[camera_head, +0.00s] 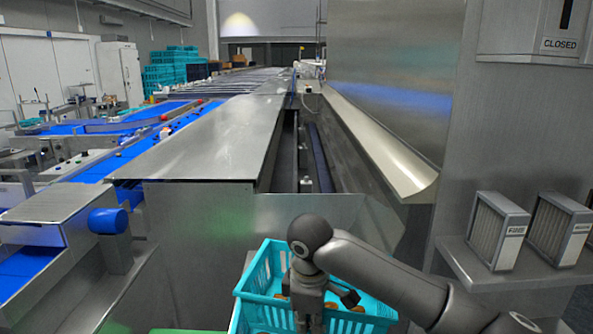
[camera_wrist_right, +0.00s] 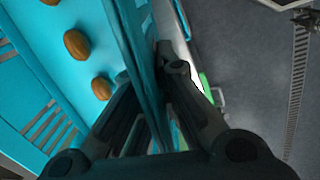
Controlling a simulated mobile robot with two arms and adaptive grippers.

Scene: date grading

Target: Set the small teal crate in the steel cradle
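The small teal crate (camera_head: 262,268) is at the bottom centre of the head view, cut off by the lower edge. Brown dates lie inside it. In the right wrist view its wall (camera_wrist_right: 134,40) runs between my fingers, with several dates on the teal floor to the left. My right gripper (camera_head: 309,308) reaches down at the crate; in the wrist view its fingers (camera_wrist_right: 150,88) close on the wall from both sides. I cannot tell whether the crate is resting or lifted. I cannot make out the steel cradle. My left gripper is out of view.
A steel machine housing (camera_head: 205,150) stands just beyond the crate. At the right, a shelf (camera_head: 520,275) holds boxy filter units (camera_head: 497,230). Blue conveyor belts (camera_head: 150,112) run at the left. A green surface (camera_head: 188,331) shows at the bottom edge. Grey floor (camera_wrist_right: 250,50) shows in the wrist view.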

